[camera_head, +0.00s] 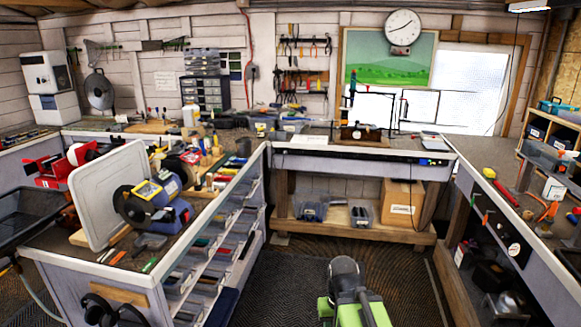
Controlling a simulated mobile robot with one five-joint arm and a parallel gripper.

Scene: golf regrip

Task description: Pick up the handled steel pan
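I cannot pick out the handled steel pan with certainty. A shiny, rounded metal thing (507,304) sits low in the open space under the right bench, near the bottom right. It is small and partly shaded, and I cannot tell whether it has a handle. My own green and black arm parts show at the bottom centre, over the dark floor, well apart from it. No gripper fingertips show, so whether my gripper is open or shut is hidden.
The left bench (45,240) is crowded with tools and a pale upright panel (110,195). A back bench (300,160) has a low shelf with a cardboard box (402,203). The right bench (478,153) holds tools. The dark floor mat (290,270) between them is clear.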

